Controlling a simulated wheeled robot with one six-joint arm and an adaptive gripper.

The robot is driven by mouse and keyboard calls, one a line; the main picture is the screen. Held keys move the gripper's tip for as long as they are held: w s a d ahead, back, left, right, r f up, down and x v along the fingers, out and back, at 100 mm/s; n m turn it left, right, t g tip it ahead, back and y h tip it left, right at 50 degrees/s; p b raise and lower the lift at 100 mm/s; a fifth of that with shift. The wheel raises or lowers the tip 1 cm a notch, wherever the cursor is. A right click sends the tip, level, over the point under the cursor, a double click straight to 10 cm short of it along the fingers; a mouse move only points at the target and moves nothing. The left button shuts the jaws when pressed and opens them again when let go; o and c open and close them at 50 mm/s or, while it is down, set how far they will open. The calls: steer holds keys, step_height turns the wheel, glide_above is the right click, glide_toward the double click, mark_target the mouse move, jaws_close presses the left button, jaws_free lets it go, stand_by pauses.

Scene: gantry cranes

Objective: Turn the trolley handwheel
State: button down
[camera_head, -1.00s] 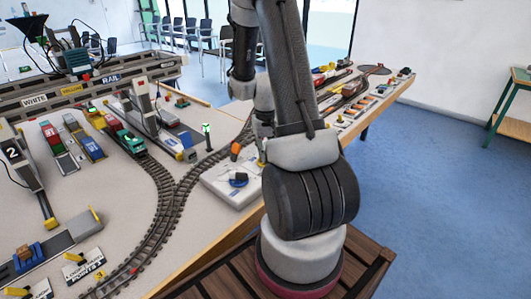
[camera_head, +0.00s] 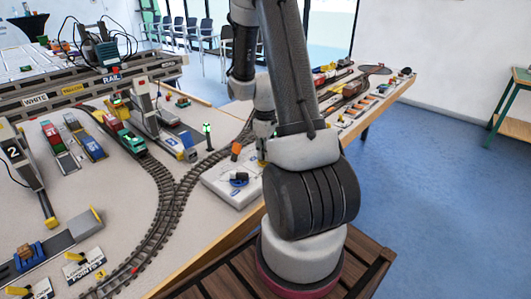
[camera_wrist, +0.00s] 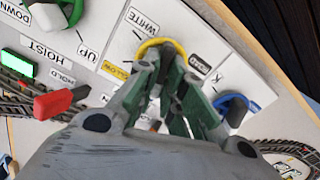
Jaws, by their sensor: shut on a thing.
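The yellow handwheel (camera_wrist: 158,44) sits on the white control panel (camera_wrist: 122,34) in the wrist view, beside the WHITE and YELLOW labels. My gripper (camera_wrist: 165,62) reaches down over it. Its green-padded fingers are shut on the near part of the yellow rim. The fingers cover part of the wheel and the YELLOW label. In the head view my arm hides the gripper, and only a bit of yellow shows beside it. The crane trolley (camera_head: 100,48) stands on the long grey beam at upper left, above the RAIL label.
A red lever (camera_wrist: 55,103) stands left of my gripper, by the HOIST label. A blue control (camera_wrist: 236,104) is close on the right. In the head view, the panel (camera_head: 222,193) lies beside curved rails (camera_head: 165,205).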

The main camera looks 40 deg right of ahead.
steer(key=shift+n, duration=1.5)
steer(key=c, duration=1.5)
jaws_free()
step_height(320, 180, up, 12)
steer(key=shift+r, duration=0.1)
